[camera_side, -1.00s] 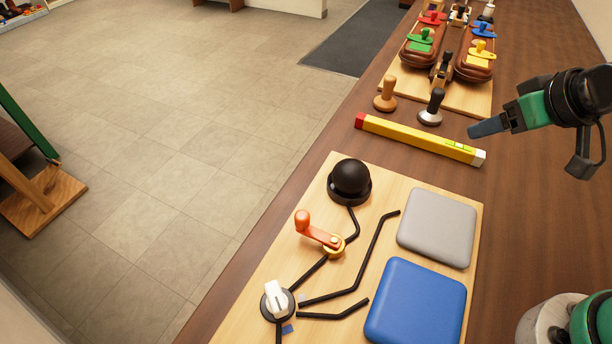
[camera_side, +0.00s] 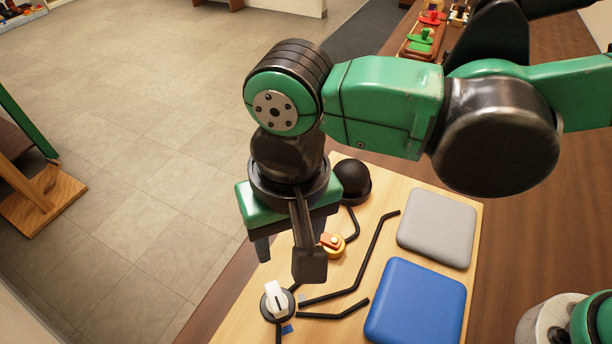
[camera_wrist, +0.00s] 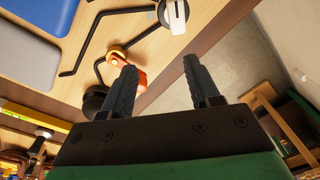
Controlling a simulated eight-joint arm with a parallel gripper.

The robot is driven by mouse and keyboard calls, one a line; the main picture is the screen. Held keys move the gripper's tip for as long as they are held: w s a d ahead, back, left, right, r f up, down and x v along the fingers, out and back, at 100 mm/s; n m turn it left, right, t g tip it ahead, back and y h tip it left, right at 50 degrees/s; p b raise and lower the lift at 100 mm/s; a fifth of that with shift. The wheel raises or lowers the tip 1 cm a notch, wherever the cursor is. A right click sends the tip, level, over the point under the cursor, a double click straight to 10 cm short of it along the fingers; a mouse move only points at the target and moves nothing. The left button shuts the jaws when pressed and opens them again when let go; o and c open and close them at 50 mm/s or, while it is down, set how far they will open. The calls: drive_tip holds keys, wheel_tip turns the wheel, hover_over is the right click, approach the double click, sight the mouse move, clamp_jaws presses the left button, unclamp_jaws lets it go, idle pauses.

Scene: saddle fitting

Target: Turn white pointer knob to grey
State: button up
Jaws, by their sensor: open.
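The white pointer knob (camera_side: 276,298) sits on a round black base at the lower left of the light wooden board (camera_side: 235,325). In the wrist view the knob (camera_wrist: 174,16) is at the top, beyond the fingertips. A small blue mark (camera_side: 287,329) lies beside its base. The grey pad (camera_side: 437,228) is at the board's right, with the blue pad (camera_side: 416,303) below it. Black lines run from the knob across the board.
An orange crank lever (camera_side: 332,242) on a brass hub is partly hidden behind my gripper; it also shows in the wrist view (camera_wrist: 128,70). A black dome (camera_side: 352,180) stands behind it. Green and red knobbed pieces (camera_side: 420,40) sit farther back. Open floor lies left.

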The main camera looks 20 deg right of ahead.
sight(275, 295)
drive_tip(key=s+a, duration=0.1)
drive_tip(key=s+a+f, duration=0.1)
drive_tip(key=shift+s+a+f, duration=0.15)
drive_tip(key=shift+a, duration=0.15)
drive_tip(key=shift+a+f, duration=0.1)
drive_tip(key=shift+f, duration=2.7)
clamp_jaws()
